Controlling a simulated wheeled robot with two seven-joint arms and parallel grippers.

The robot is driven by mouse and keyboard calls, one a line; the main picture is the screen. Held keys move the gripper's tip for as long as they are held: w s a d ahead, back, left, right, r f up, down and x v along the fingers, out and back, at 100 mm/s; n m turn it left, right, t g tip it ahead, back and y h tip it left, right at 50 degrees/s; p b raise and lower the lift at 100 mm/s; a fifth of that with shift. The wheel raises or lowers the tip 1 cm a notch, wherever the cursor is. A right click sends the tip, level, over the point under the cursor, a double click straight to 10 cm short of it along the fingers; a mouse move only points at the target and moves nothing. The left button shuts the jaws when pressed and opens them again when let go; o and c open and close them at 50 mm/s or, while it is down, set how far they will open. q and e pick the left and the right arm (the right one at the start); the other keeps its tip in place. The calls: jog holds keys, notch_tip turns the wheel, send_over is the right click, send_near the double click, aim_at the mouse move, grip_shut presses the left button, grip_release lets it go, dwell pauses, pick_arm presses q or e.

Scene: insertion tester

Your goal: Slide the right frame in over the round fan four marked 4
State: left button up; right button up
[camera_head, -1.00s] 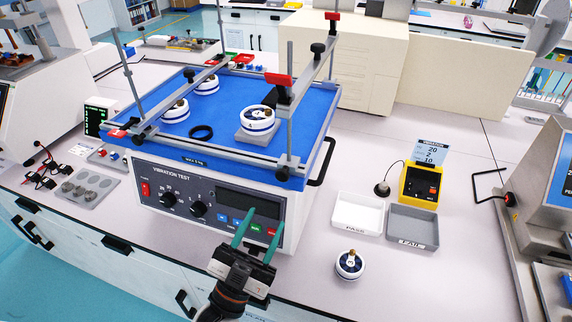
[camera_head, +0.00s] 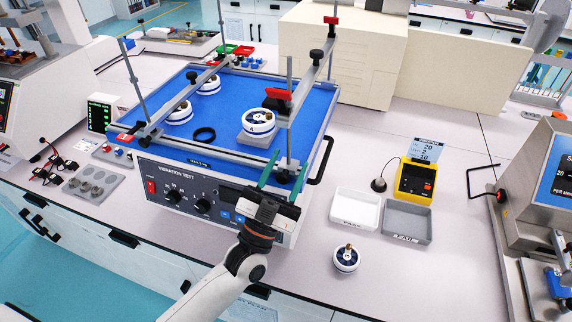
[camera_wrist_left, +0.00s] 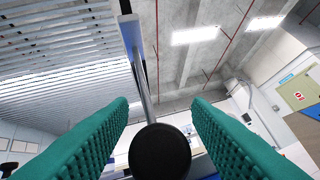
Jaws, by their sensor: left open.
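The right frame (camera_head: 312,78) is a grey bar with a red-topped clamp, carried on upright posts, just right of this fan. A black knob (camera_head: 285,177) is at the foot of its front post. My left gripper (camera_head: 284,167) is open, its green fingers on either side of this knob. In the left wrist view the knob (camera_wrist_left: 160,152) shows between the fingers, with the post rising behind it. My right gripper is out of view.

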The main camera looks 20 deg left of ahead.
aim_at(236, 159)
pick_arm(q)
grip_shut()
jog(key=a+b, duration=0.1)
jog(key=a, duration=0.9)
jog(key=shift+w, duration=0.15)
jog(key=shift+c, duration=0.7)
grip_release()
jog(key=shift+o, duration=0.7)
